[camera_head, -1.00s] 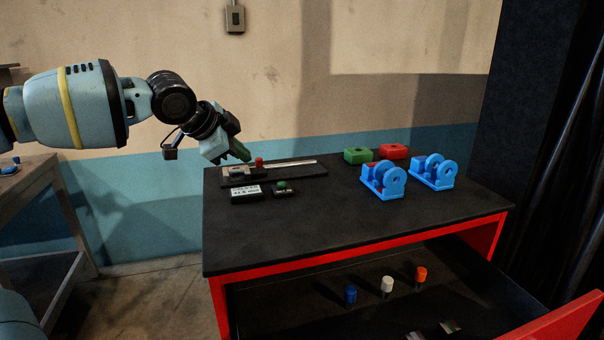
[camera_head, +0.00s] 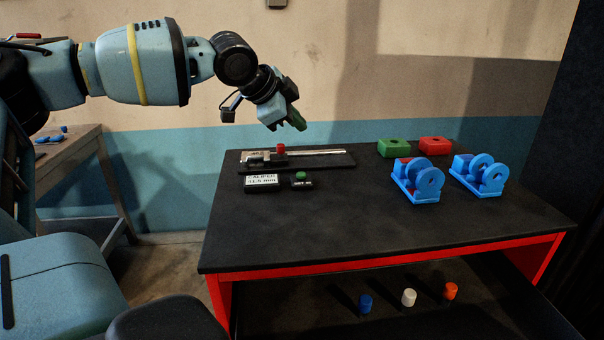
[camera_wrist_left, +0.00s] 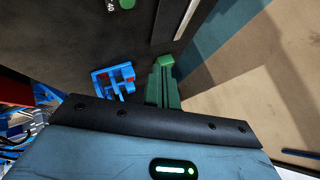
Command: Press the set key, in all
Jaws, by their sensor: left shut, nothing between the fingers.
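The set key appears to be the green button (camera_head: 301,175) on a small black box, right of the display box (camera_head: 262,182), whose label reads "CALIPER" with what looks like 41.5 mm. Behind them a caliper (camera_head: 320,152) with a red knob (camera_head: 281,149) lies on a dark board. My left gripper (camera_head: 298,123) is shut and empty, in the air above and behind the board, apart from the key. In the left wrist view its green fingers (camera_wrist_left: 163,80) are together, and the green button (camera_wrist_left: 127,4) shows at the top edge. My right gripper is not in view.
Two blue holders (camera_head: 417,181) stand on the right of the black tabletop (camera_head: 360,230), with a green block (camera_head: 394,148) and a red block (camera_head: 433,146) behind. Blue, white and orange cylinders (camera_head: 409,298) stand in the open drawer below. The table's front middle is clear.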

